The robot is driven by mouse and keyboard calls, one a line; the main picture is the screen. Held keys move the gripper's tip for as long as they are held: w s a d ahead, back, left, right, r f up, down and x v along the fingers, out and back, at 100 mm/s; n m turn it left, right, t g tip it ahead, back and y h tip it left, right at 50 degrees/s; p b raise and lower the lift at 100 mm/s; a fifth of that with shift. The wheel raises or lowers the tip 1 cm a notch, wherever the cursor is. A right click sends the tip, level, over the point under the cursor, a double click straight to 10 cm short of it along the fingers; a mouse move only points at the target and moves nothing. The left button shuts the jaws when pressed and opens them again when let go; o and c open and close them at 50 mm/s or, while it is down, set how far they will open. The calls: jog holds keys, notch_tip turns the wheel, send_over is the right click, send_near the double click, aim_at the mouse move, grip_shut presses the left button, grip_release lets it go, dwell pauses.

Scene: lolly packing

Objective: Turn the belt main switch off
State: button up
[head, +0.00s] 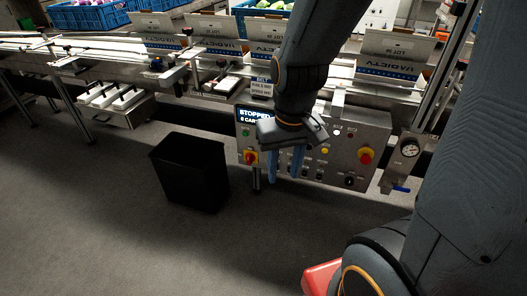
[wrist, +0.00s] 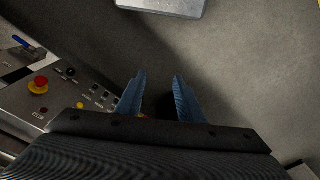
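The control panel (head: 325,165) is a grey metal box on the front of the packing line. Its display (head: 252,115) reads "STOPPED". A red-on-yellow control (head: 250,157), which looks like a rotary main switch, is at the panel's left end. A red button on a yellow base (head: 366,155) is at the right end and also shows in the wrist view (wrist: 39,85). My gripper (head: 288,178) points down in front of the panel and hides part of its middle. In the wrist view its blue fingers (wrist: 159,78) are apart with nothing between them.
A black bin (head: 190,172) stands on the floor left of the panel. A pressure gauge (head: 409,150) with a blue valve handle (head: 401,188) is right of it. Open cartons (head: 390,58) stand along the conveyor.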

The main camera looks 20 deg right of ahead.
jog(key=w+a+f+m+t+h+b, duration=0.1)
jog(key=w+a+f+m+t+b, duration=0.3)
jog(key=w+f+b, duration=0.95)
jog(key=w+a+f+n+t+b, duration=0.15)
jog(key=w+f+t+b, duration=0.4)
jog(key=w+f, duration=0.85)
jog(key=m+t+h+b, duration=0.2)
jog(key=m+h+b, duration=0.15)
jog(key=b, duration=0.65)
send_near(248, 157)
jog(key=a+r, duration=0.2)
jog(key=a, duration=0.2)
notch_tip(248, 157, down, 6)
jog(key=w+d+m+t+h+b, duration=0.1)
jog(key=w+d+t+h+b, duration=0.1)
jog(key=h+b, duration=0.5)
jog(key=shift+t+y, duration=0.25)
jog(key=shift+y, duration=0.2)
jog(key=b+x, duration=0.3)
jog(key=x, duration=0.3)
jog(key=shift+w+d+f+b, duration=0.15)
jog(key=shift+w+d+b, duration=0.15)
jog(key=shift+b, duration=0.05)
grip_shut()
